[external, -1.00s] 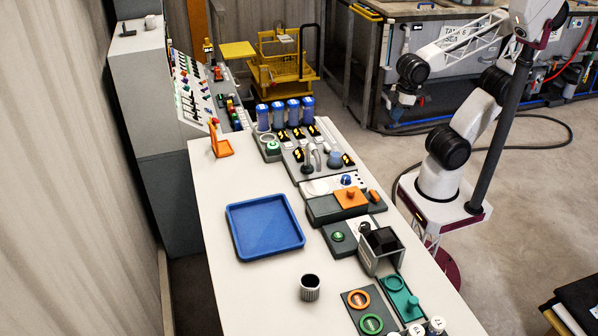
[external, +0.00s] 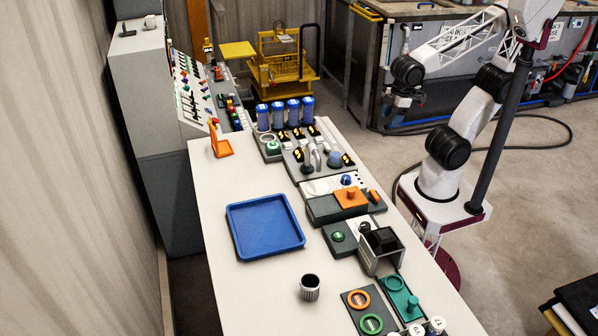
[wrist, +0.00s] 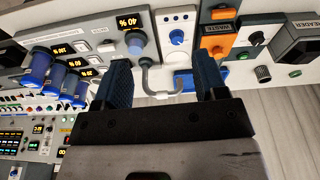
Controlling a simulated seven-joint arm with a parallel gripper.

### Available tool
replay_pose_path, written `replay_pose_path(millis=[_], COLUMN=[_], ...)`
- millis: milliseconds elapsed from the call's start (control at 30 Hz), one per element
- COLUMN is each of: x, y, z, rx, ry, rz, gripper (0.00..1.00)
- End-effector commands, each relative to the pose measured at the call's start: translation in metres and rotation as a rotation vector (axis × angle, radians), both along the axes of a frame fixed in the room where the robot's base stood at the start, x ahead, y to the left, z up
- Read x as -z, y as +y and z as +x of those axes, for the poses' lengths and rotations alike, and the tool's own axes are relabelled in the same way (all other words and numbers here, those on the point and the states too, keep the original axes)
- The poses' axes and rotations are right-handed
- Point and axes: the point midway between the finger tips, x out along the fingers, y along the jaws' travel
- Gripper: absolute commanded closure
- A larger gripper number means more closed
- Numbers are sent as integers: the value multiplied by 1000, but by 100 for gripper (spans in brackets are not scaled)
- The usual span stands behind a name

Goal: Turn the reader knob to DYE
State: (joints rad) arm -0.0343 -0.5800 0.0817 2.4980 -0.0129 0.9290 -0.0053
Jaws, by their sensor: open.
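The reader is a dark box on a grey base (external: 382,246), with a small dark knob (external: 364,229) beside it and a green button (external: 338,237) on the same panel. In the wrist view the READER box (wrist: 300,40) is at the upper right, and a dark knob (wrist: 257,38) shows left of it. Its pointer setting and any DYE mark are too small to read. My gripper (wrist: 164,84) is open, its two blue fingers apart with nothing held. It is well away from the knob, which lies right of the fingers in the wrist view.
Next to the reader is an orange block (external: 351,199) on the WASTE unit. A blue knob (wrist: 177,37) and a curved grey spout (wrist: 150,75) show near my fingers. A blue tray (external: 265,227) and a ribbed cup (external: 310,288) are on the table. Blue canisters (external: 277,115) stand at the far end.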

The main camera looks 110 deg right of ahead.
Motion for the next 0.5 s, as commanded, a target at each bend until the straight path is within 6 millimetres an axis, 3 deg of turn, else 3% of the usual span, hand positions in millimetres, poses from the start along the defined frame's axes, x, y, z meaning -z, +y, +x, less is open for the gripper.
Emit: replay_pose_path(millis=[500], x=[20], y=[68], z=[92], rx=[-242], ry=[69], rz=[-30], gripper=[35])
